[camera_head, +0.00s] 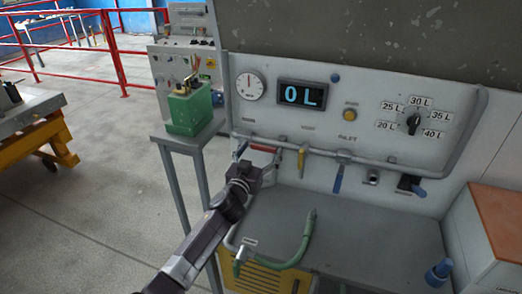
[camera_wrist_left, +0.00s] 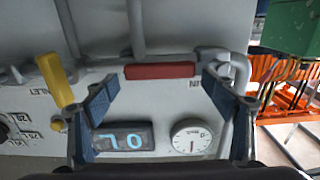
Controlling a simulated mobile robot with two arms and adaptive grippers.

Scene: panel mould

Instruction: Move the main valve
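The main valve has a red lever handle (camera_head: 264,148) on the pipe at the panel's left, near a label reading MAIN. In the left wrist view, which is upside down, the red handle (camera_wrist_left: 160,71) lies level across the picture. My left gripper (camera_head: 254,163) is just in front of and below the handle. In the left wrist view its blue-padded fingers (camera_wrist_left: 162,84) are wide apart, with the handle between and beyond their tips. I see no contact. The arm hides part of the pipe's left end. My right gripper is not in view.
The display (camera_head: 302,95) reads 0 L beside a gauge (camera_head: 250,86). A green hose (camera_head: 301,246) rises from the grey worktop (camera_head: 375,235). A green box (camera_head: 190,111) stands at left.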

